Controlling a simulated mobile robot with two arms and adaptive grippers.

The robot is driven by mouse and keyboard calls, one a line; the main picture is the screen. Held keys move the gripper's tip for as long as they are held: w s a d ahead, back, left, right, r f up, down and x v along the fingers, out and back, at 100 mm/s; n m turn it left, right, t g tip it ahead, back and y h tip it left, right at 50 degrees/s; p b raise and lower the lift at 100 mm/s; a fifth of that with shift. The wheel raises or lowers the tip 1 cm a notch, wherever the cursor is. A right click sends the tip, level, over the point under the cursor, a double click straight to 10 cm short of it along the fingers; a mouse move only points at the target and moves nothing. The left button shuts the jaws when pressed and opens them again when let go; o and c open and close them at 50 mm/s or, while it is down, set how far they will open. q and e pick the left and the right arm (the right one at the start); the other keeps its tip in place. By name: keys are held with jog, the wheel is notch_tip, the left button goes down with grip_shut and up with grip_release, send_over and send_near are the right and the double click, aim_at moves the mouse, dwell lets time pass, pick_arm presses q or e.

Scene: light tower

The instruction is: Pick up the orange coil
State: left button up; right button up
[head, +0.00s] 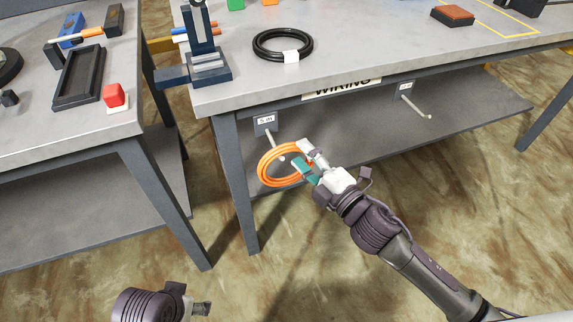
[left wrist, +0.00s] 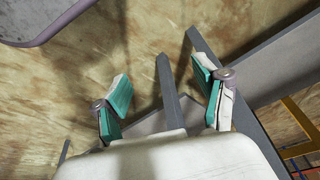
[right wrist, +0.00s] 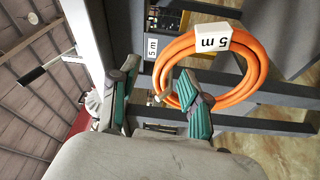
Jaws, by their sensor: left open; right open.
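The orange coil (head: 262,167) hangs on a peg (head: 274,143) under the front edge of the wiring table. In the right wrist view the coil (right wrist: 262,62) carries a white tag reading 5 m, and the peg's tip (right wrist: 160,97) shows inside the loop. My right gripper (head: 304,158) is open at the coil's right side, and one finger overlaps the coil in both views. In the right wrist view the gripper (right wrist: 158,76) has its fingers apart; I cannot tell whether they touch the coil. My left gripper (left wrist: 162,84) is open and empty above the floor, partly cut off in the head view.
A black coil (head: 258,47) lies on the wiring table (head: 350,50). An empty peg (head: 415,106) sits further right under its edge. A lower shelf (head: 400,128) is behind the hanging coil. Another table (head: 95,125) stands left, with a red button. The floor in front is clear.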

aim_at(294, 149)
jog(key=x, duration=0.4)
jog(key=shift+a+f, duration=0.1)
jog(key=shift+a, duration=0.05)
pick_arm(q)
jog(key=shift+v, duration=1.1)
pick_arm(e)
grip_shut()
